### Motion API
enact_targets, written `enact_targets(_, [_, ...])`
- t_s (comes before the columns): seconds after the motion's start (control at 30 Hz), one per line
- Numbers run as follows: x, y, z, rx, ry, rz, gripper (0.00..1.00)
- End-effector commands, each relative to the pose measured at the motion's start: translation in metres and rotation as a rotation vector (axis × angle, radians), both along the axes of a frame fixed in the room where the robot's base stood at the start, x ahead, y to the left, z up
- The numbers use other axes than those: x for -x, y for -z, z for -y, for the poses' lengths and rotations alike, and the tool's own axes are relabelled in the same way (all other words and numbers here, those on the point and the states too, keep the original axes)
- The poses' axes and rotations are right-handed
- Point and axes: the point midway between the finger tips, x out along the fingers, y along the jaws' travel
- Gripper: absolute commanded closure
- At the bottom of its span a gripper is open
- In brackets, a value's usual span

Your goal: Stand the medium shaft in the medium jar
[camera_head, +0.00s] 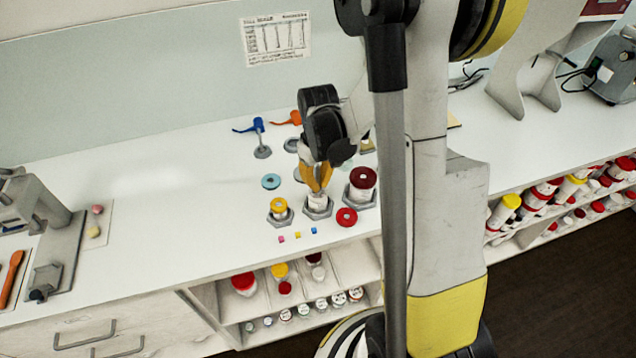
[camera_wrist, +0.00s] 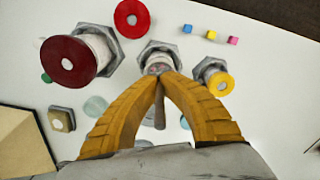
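The medium jar (camera_head: 317,201) is the middle one of three jars on the white bench and stands upright in a grey hexagonal holder. In the wrist view its open mouth (camera_wrist: 158,66) lies just beyond my fingertips. My gripper (camera_head: 317,187) points down right above this jar, its orange fingers closed together at the tips. A thin grey rod (camera_wrist: 160,108), which looks like the medium shaft, shows between the fingers, and they appear shut on it. Its lower end is hidden by the fingertips, so I cannot tell how deep it reaches into the jar.
A yellow-topped jar (camera_head: 279,207) and a dark-red-topped jar (camera_head: 362,181) stand close on either side. A red ring (camera_head: 346,217), a light-blue ring (camera_head: 271,181) and small coloured cubes (camera_head: 297,234) lie nearby. A blue-handled piece (camera_head: 259,127) stands behind.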

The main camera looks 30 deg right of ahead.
Motion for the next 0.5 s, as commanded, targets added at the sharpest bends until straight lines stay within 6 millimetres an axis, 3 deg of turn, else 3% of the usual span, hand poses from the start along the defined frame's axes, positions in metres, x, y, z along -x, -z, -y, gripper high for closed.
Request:
enact_targets(0.47, [0.000,0.027,0.000,0.000,0.000,0.000,1.00])
enact_targets(0.5, [0.000,0.025,0.000,0.000,0.000,0.000,0.89])
